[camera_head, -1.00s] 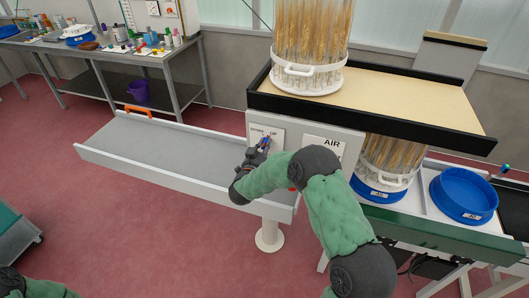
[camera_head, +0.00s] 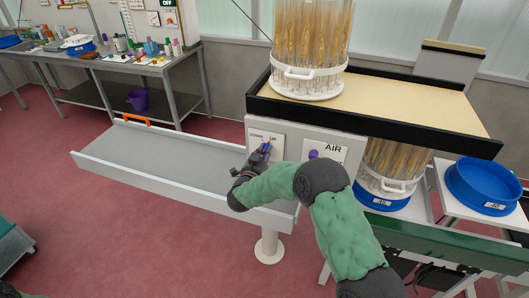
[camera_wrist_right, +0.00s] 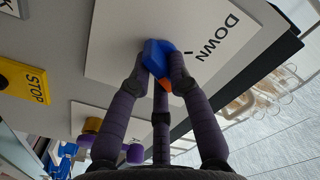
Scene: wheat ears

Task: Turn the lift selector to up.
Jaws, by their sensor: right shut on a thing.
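The lift selector is a blue knob (camera_wrist_right: 157,52) with an orange part showing at its lower edge in the right wrist view. It sits on a white plate (camera_head: 281,133) marked DOWN and UP, on the grey front panel of the machine. My right gripper (camera_wrist_right: 161,67) is shut on the blue knob, its dark fingers on either side of it. In the head view the right gripper (camera_head: 261,156) reaches the plate from below and partly hides the knob. Which label the knob points to is not clear. My left gripper is not in view.
Right of the selector is a white AIR plate (camera_head: 334,147) with a purple knob (camera_head: 313,154). A yellow STOP plate (camera_wrist_right: 24,81) shows in the wrist view. A grey tray (camera_head: 164,156) extends left below the panel. A glass container of wheat ears (camera_head: 311,35) stands on top.

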